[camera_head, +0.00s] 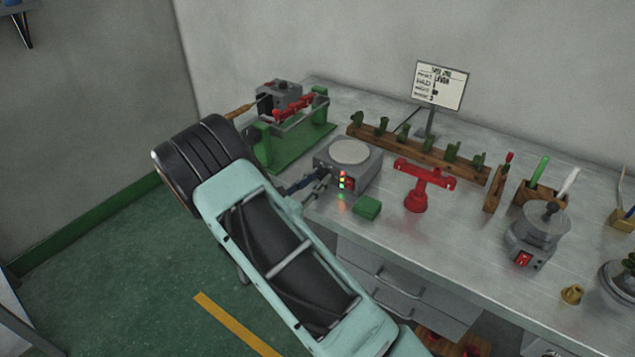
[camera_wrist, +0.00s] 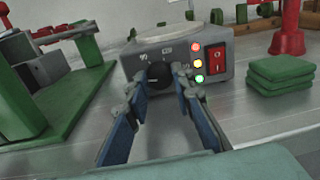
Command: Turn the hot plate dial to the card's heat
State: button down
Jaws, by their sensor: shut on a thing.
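The hot plate (camera_head: 349,168) is a grey box with a pale round top, on the bench left of centre. In the wrist view its front (camera_wrist: 215,62) shows a black dial (camera_wrist: 159,76), red, yellow and green lights and a red switch. The marks around the dial are too small to read surely. My gripper (camera_wrist: 161,88) is shut on the dial, one finger on each side; its fingertips also show at the hot plate's front in the head view (camera_head: 322,177). The card (camera_head: 438,85) stands on a post at the back; its small writing is not clearly legible.
A green-based press (camera_head: 293,150) stands left of the hot plate. Green pads (camera_head: 367,207) lie by its right front corner, with a red stand (camera_head: 416,190) beyond. A wooden rack (camera_head: 420,151) runs behind. A wax pot (camera_head: 539,235) is farther right.

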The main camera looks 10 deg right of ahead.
jog(key=m+b, duration=0.4)
jog(key=m, duration=0.1)
jog(key=shift+f+y+b, duration=0.25)
jog(key=shift+y+b, duration=0.05)
jog(key=shift+b, duration=0.1)
jog(key=m+b, duration=0.3)
jog(key=shift+r+m+b, duration=0.2)
jog(key=shift+m+b, duration=0.6)
jog(key=shift+b, duration=0.05)
jog(key=c, duration=1.7)
grip_release()
jog(key=shift+r, duration=0.1)
jog(key=shift+o, duration=0.2)
jog(key=v, duration=1.2)
